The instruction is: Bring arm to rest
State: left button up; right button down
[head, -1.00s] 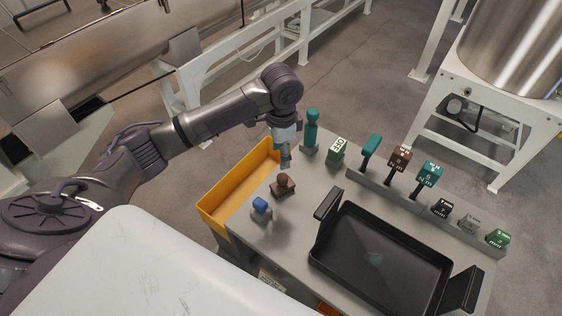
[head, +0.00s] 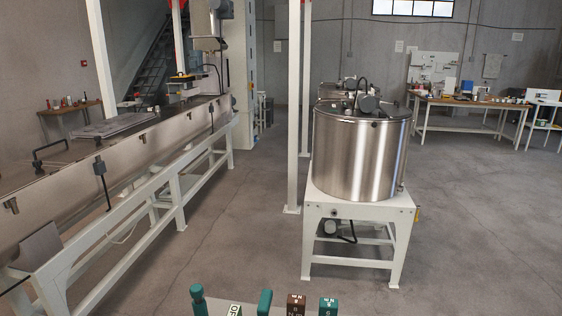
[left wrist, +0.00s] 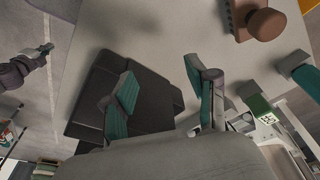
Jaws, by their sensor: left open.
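My left gripper (left wrist: 165,98) is open in the left wrist view, its two teal-padded fingers apart with nothing between the tips. It is over a grey tabletop (left wrist: 215,30). A black object (left wrist: 165,85), which looks like the tray, shows behind the fingers, partly hidden. A brown knobbed piece (left wrist: 265,22) is at the upper right.
A steel tank (head: 358,155) on a white stand is beyond. A long steel trough (head: 110,165) runs along the left. Open floor (head: 470,230) lies right.

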pick_arm(q)
jog(key=s+a+n+t+y, duration=0.1)
jog(key=s+a+n, duration=0.2)
jog(key=s, duration=0.5)
jog(key=s+a+n+t+y, duration=0.15)
jog(key=s+n, duration=0.25)
jog(key=s, duration=0.4)
notch_tip(320, 180, down, 26)
jog(key=r+g+b, duration=0.1)
jog(key=g, duration=0.1)
jog(key=s+a+f, duration=0.1)
jog(key=s+f, duration=0.8)
jog(key=f, duration=0.1)
jog(key=s+a+f+g+b, duration=0.1)
jog(key=s+a+f, duration=0.1)
jog(key=s+f, duration=0.6)
notch_tip(320, 180, down, 2)
jog(key=shift+s+a+m+h+b, duration=0.3)
jog(key=shift+s+m+h, duration=0.05)
jog(key=shift+s+m, duration=0.05)
